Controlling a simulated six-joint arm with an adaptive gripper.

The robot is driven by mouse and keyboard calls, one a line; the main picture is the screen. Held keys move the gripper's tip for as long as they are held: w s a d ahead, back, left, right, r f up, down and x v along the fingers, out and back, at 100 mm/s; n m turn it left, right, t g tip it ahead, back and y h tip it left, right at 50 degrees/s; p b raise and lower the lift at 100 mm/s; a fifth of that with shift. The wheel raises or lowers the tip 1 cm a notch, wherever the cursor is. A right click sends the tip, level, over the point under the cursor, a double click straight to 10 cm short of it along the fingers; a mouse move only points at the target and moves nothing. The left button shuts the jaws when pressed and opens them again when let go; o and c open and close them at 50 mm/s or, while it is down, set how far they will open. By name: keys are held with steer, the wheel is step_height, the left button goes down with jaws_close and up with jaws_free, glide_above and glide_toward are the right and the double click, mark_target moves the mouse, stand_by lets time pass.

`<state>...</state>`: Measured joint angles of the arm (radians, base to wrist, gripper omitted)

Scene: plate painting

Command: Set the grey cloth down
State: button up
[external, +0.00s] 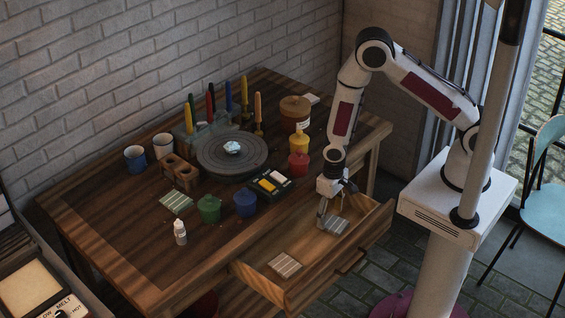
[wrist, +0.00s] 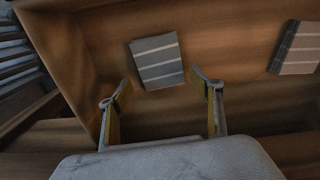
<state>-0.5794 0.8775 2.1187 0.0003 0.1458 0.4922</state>
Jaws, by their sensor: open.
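A grey cloth with pale stripes (external: 338,225) lies flat in the open wooden drawer (external: 253,279), towards its right end in the external view. In the wrist view this cloth (wrist: 158,60) shows just ahead of and between my fingertips. My gripper (external: 325,217) is low over the drawer beside the cloth; it is open and empty, with its fingers spread apart in the wrist view (wrist: 162,87). A second striped, greyish cloth (external: 285,264) lies apart in the same drawer, and shows at the right of the wrist view (wrist: 298,48).
The drawer's walls stand around my gripper. The table above holds a dark turntable (external: 213,168), blue pot (external: 245,205), green pot (external: 209,209), red pot (external: 299,165), paint box (external: 270,183) and a greenish striped cloth (external: 176,202). Bare drawer floor lies between the two cloths.

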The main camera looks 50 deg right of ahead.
steer(key=shift+w+d+r, duration=0.1)
steer(key=shift+r, duration=1.45)
steer(key=shift+w+d+r, duration=0.1)
steer(key=shift+r, duration=1.45)
steer(key=r, duration=0.1)
step_height(320, 180, up, 13)
steer(key=t, duration=0.1)
glide_above(328, 216)
steer(key=w+d, duration=0.2)
steer(key=d, duration=0.3)
steer(key=s+d+r+t, duration=0.2)
steer(key=d+r, duration=0.4)
steer(key=r, duration=0.4)
steer(key=s+d+r+m+t, duration=0.1)
steer(key=s+d+r+t, duration=0.1)
steer(key=s+d+r, duration=0.8)
steer(key=s+r, duration=0.2)
steer(key=s, duration=0.1)
steer(key=shift+d+r+t, duration=0.3)
steer(key=shift+d, duration=0.1)
steer(key=shift+o, duration=0.4)
